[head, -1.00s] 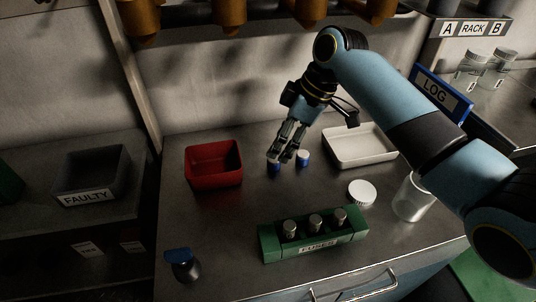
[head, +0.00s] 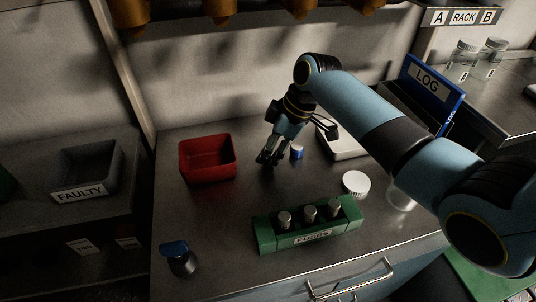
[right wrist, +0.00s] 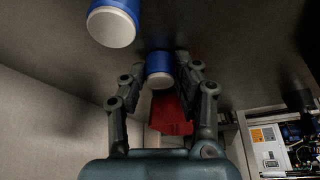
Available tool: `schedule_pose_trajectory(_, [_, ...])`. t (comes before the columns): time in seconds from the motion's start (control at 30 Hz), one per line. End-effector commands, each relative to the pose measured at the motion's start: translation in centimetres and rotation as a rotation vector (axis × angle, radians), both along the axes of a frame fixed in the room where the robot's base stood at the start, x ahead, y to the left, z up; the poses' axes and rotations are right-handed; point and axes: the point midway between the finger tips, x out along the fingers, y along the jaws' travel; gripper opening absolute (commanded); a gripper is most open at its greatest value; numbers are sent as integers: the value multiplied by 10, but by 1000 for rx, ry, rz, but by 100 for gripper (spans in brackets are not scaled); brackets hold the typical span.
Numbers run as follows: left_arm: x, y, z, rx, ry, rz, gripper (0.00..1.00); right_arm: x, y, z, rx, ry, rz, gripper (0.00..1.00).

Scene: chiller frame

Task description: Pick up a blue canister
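A blue canister (head: 297,152) with a white end stands on the metal bench, just right of my right gripper in the head view. My right gripper (head: 268,160) points down at the bench, and its fingers hide the spot where a second canister would show. In the right wrist view that second blue canister (right wrist: 159,66) appears between the two fingertips, with a finger close on either side. I see no clear grip on it. The other canister (right wrist: 112,22) is larger there, at the upper left, outside the fingers. My left gripper is out of view.
A red bin (head: 208,160) stands left of the gripper and a white tray (head: 345,145) to its right, partly behind my arm. In front are a green fuse holder (head: 265,238), a white round lid (head: 356,183) and a dark, blue-topped object (head: 178,257). Bench between is clear.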

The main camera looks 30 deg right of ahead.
Motion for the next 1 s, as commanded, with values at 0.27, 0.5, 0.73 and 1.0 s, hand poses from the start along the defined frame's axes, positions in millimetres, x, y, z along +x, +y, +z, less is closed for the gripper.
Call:
schedule_pose_trajectory(0.27, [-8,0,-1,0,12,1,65,0,0,0,0,0,0,13])
schedule_pose_trajectory(0.5, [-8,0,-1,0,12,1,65,1,0,12,-1,-3,1,13])
schedule_pose_trajectory(0.73, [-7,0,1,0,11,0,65,-41,11,12,1,1,2,13])
schedule_pose_trajectory(1.0, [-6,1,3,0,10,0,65,-76,20,28,0,-6,1,13])
